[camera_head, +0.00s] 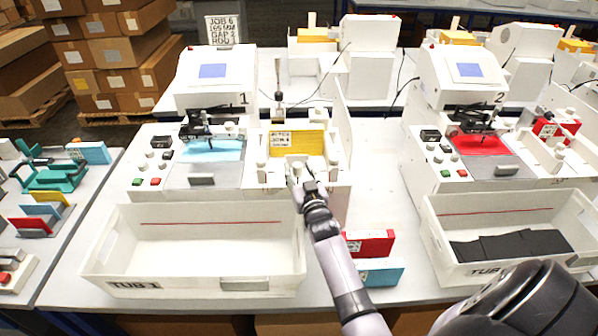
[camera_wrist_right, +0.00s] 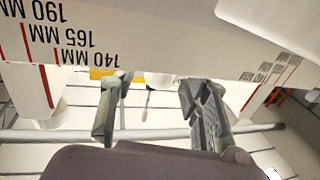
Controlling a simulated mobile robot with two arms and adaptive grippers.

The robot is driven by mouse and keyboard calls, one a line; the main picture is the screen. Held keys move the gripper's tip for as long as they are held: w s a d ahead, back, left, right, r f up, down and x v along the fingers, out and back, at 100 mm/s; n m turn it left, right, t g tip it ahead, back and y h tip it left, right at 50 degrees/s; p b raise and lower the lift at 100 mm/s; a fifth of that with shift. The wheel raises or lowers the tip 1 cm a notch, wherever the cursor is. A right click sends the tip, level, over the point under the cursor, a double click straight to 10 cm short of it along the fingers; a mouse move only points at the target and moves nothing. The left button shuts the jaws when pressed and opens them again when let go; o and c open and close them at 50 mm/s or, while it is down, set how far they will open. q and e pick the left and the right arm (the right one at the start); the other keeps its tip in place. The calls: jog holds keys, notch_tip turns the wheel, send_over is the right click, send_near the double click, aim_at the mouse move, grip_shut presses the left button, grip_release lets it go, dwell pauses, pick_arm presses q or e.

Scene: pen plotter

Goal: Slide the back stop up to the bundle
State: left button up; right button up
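The yellow bundle (camera_head: 313,144) stands in the feeder tray to the right of machine 1, with a small label on its left part. My right gripper (camera_head: 303,186) is at the front of this tray, below the bundle, and hides part of it. A white piece (camera_head: 297,162), perhaps the back stop, shows between the bundle and the gripper. In the wrist view the two grey fingers (camera_wrist_right: 160,108) stand apart, with nothing seen clasped between them. A yellow strip (camera_wrist_right: 102,73) shows beyond the left finger. I cannot tell whether the gripper touches the stop. My left gripper is out of view.
An upside-down scale (camera_wrist_right: 85,45) reads 140, 165 and 190 MM. A sign (camera_head: 223,29) reads job 6, 165 MM, gap 2. Tub 1 (camera_head: 125,238) stands left of my arm; red (camera_head: 376,243) and blue (camera_head: 378,272) packs lie right of it. Machine 2 (camera_head: 465,75) stands further right.

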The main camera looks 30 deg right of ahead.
jog(key=shift+s, duration=0.15)
jog(key=v, duration=1.1)
jog(key=shift+s+a, duration=0.15)
jog(key=shift+s, duration=0.2)
